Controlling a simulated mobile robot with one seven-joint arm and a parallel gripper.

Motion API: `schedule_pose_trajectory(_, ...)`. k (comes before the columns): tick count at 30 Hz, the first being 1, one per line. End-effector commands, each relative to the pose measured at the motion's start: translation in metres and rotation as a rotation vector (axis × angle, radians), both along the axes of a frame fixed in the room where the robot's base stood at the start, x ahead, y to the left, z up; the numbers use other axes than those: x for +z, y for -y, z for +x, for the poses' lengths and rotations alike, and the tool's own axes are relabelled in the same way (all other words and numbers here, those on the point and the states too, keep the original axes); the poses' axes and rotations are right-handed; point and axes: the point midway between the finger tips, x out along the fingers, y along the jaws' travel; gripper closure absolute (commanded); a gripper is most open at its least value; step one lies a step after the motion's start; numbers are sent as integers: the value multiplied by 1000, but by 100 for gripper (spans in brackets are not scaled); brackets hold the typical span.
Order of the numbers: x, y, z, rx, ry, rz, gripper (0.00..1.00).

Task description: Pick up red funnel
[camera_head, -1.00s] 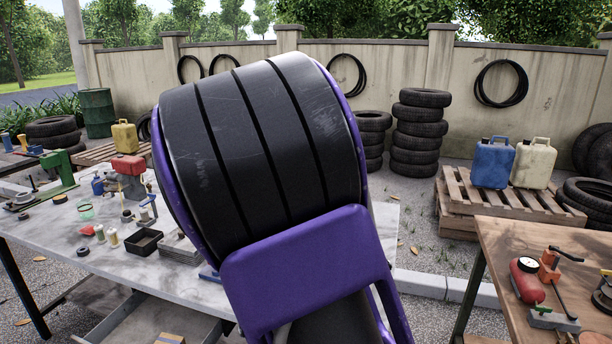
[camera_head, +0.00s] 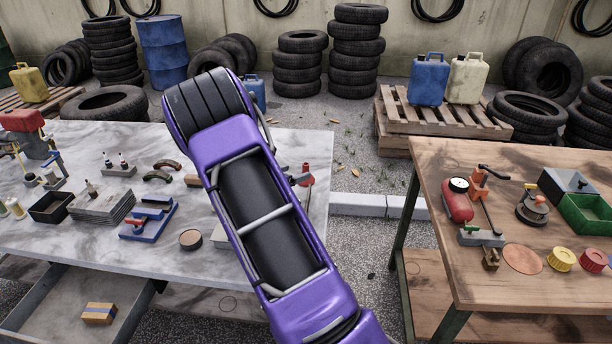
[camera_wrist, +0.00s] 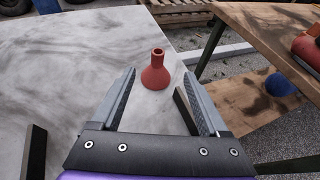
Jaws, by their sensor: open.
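The red funnel (camera_wrist: 155,72) stands on the grey marble table in the wrist view, wide end down and narrow spout up. It is near the table's right edge. My gripper (camera_wrist: 158,88) is open and empty, with its two fingers pointing toward the funnel. The funnel shows between and slightly beyond the fingertips, and no contact shows. In the head view a small red patch (camera_head: 306,180) beside my purple arm is likely the funnel, mostly hidden.
The marble table (camera_head: 285,150) holds a black tray (camera_head: 50,207), a blue-based tool (camera_head: 148,220) and a round brown disc (camera_head: 190,239) left of my arm. A gap separates it from the wooden table (camera_head: 440,215) at right, which holds a red tank (camera_head: 456,203) and a green bin (camera_head: 588,215).

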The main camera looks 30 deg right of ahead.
Motion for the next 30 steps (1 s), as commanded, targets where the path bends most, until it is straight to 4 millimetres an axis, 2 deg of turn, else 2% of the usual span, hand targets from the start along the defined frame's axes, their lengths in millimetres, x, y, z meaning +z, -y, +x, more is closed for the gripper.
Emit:
schedule_pose_trajectory(3, -11, 22, 12, -4, 1, 0, 22)
schedule_pose_trajectory(9, -23, 48, 28, -2, 1, 1, 22)
schedule_pose_trajectory(16, -29, 59, 36, -1, 3, 1, 22)
schedule_pose_trajectory(24, -46, 87, 56, -2, 2, 0, 22)
schedule_pose_trajectory(30, -48, 93, 60, -1, 2, 1, 22)
